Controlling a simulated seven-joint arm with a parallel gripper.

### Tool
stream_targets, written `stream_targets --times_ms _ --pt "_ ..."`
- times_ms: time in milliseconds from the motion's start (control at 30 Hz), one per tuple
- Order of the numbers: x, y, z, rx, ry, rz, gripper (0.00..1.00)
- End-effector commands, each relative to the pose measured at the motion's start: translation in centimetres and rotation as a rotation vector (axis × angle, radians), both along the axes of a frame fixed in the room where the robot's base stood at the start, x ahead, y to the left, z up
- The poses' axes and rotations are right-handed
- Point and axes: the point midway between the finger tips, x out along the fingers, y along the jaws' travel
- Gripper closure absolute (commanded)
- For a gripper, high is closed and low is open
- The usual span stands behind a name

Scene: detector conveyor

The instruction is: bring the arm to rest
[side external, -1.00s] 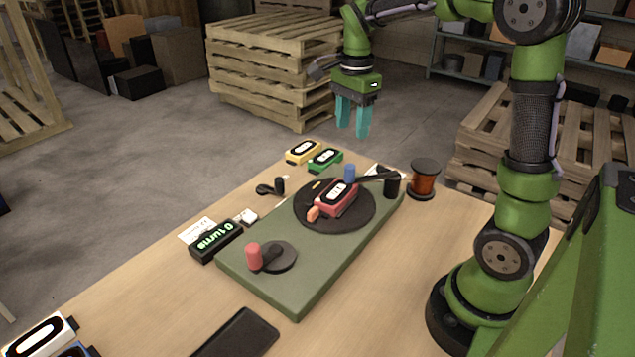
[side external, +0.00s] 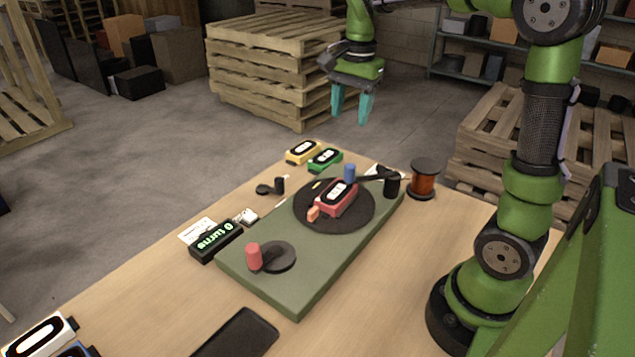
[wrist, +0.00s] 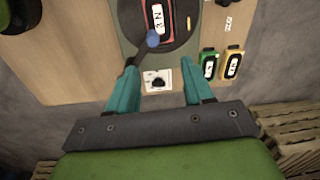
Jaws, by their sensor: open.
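My gripper (side external: 352,105) has teal fingers. It is open and empty, raised above and beyond the far end of the table in the side view. In the wrist view my gripper (wrist: 155,90) shows its two fingers spread apart, with nothing between them at grip height. The green conveyor board (side external: 300,285) lies on the table below. A red detector block (side external: 336,197) sits on its black round turntable (side external: 358,222), apart from my gripper.
Yellow (side external: 303,151) and green (side external: 325,160) blocks stand at the table's far edge. A copper-coloured spool (side external: 424,180) stands to the right. A "0 turns" display (side external: 214,241) sits left of the board. Wooden pallets (side external: 265,70) stand on the floor behind. The air around my gripper is clear.

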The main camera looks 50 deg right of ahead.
Motion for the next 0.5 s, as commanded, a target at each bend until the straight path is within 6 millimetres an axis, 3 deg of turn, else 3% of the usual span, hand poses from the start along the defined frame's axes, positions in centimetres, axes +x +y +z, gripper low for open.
stream_targets --times_ms 100,300,500 --pt "-1.8 3.3 -0.4 -0.008 -0.119 0.313 0.49" --pt "-5.8 9.1 -0.9 -0.09 -0.344 0.768 0.49" --pt "-9.9 13.1 -1.7 -0.197 -0.519 1.028 0.49"
